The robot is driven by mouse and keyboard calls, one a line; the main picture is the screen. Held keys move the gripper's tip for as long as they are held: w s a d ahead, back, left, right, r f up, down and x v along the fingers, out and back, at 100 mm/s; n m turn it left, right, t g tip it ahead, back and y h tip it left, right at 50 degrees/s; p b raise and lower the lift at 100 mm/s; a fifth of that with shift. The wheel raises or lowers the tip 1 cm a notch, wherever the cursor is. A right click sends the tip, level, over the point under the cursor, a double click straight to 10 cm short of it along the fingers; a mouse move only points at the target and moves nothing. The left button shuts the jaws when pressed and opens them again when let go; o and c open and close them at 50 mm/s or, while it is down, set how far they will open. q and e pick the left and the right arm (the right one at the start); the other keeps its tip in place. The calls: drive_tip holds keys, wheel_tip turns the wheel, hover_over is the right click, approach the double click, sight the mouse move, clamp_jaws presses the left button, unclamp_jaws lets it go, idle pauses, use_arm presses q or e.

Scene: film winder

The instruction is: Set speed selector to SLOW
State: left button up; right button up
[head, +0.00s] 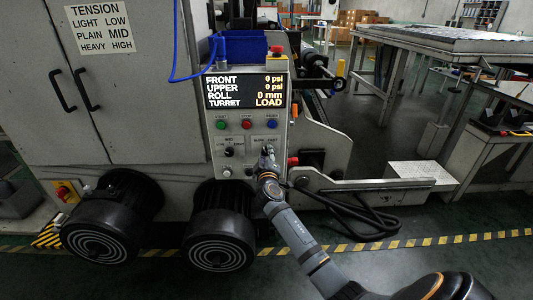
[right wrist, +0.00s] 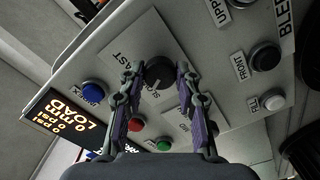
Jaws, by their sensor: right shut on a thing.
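The speed selector (right wrist: 159,71) is a round black knob on a pale plate of the control panel, seen in the right wrist view. The FAST label shows beside it, and another label is partly covered by the fingers. My right gripper (right wrist: 158,76) is shut on the knob, one finger on each side. In the head view my right gripper (head: 267,157) is at the panel's lower right, below the SLOW and FAST labels, and hides most of the knob. I cannot clearly tell where the knob's pointer stands. My left gripper is not in view.
The control panel (head: 243,125) has a lit display (head: 245,91) reading LOAD, green, red and blue buttons, and another black selector (head: 229,152) to the left. A red emergency button (head: 277,51) sits above. Black round rollers (head: 219,225) stand below, and a low rail extends right.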

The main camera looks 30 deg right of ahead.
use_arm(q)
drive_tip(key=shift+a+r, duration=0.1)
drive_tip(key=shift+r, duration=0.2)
use_arm(e)
drive_tip(key=shift+n, duration=0.5)
drive_tip(key=o, duration=1.2)
drive_tip(key=shift+c, duration=0.2)
drive_tip(key=v, duration=1.2)
